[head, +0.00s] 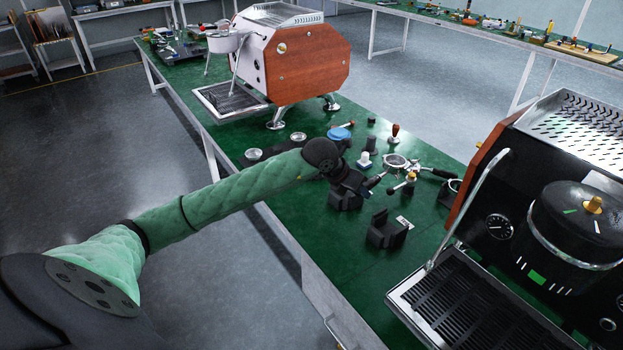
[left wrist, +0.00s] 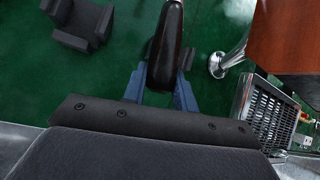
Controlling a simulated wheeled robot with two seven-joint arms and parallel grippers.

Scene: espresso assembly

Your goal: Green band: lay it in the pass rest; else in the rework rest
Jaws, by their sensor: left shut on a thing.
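My left gripper (head: 372,184) is shut on a dark handle (left wrist: 166,48), which shows between its two blue-grey fingers in the left wrist view. What the handle belongs to is unclear. A black rest (head: 386,232) stands on the green bench, in front of the gripper in the head view. A second black rest (head: 344,198) is just below the gripper, partly hidden by it. A small white label (head: 404,222) lies beside the front rest; its text is too small to read. A green patch (head: 537,278) shows on the front of the right-hand machine. My right gripper is not seen.
A portafilter (head: 396,161), a red-brown tamper (head: 394,134) and several small parts stand close behind the gripper. The right machine's drip tray (head: 470,300) borders the bench's near end. A wood-sided machine (head: 300,60) stands at the back. The bench's front left strip is clear.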

